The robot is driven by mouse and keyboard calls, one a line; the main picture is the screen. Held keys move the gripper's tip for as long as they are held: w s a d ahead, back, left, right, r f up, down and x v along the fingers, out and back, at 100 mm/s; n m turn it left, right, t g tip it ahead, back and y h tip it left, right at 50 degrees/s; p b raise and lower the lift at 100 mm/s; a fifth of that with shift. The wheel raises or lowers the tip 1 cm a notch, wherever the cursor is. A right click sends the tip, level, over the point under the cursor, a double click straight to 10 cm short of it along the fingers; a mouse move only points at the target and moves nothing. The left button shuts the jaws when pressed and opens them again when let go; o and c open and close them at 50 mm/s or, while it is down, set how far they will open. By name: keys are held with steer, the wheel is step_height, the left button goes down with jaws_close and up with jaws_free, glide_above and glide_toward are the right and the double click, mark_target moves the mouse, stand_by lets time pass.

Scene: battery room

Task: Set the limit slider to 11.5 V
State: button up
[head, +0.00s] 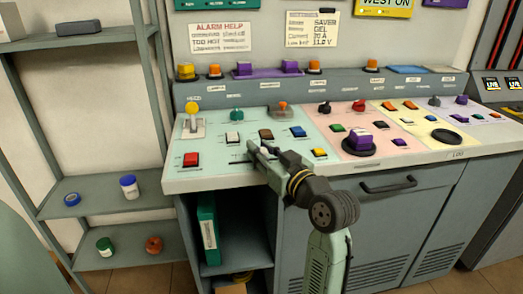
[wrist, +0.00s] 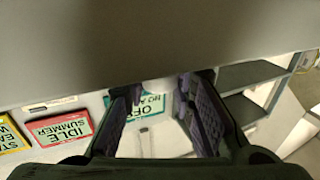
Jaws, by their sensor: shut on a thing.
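My gripper (head: 256,151) is over the front of the pale green panel (head: 217,127) on the sloping console, right of the red button (head: 191,159). The limit slider's knob is hidden by the fingers; a thin dark slot line (head: 240,162) shows just left of them. My gripper is shut on what seems to be that knob.
Beside the fingers are a white switch (head: 233,139), a brown switch (head: 266,134), a blue switch (head: 298,131) and a yellow button (head: 320,153). A purple knob (head: 357,137) stands further right. A settings note (head: 312,29) hangs on the wall. Shelves (head: 100,186) stand at left.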

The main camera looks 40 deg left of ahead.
mark_target(276, 159)
jaws_close()
steer(key=w+d, duration=0.2)
steer(key=shift+w+d+b, duration=0.1)
steer(key=shift+w+b, duration=0.25)
steer(key=o, duration=0.8)
jaws_free()
steer(key=shift+d, duration=0.1)
steer(key=shift+o, duration=0.2)
steer(key=v, duration=1.2)
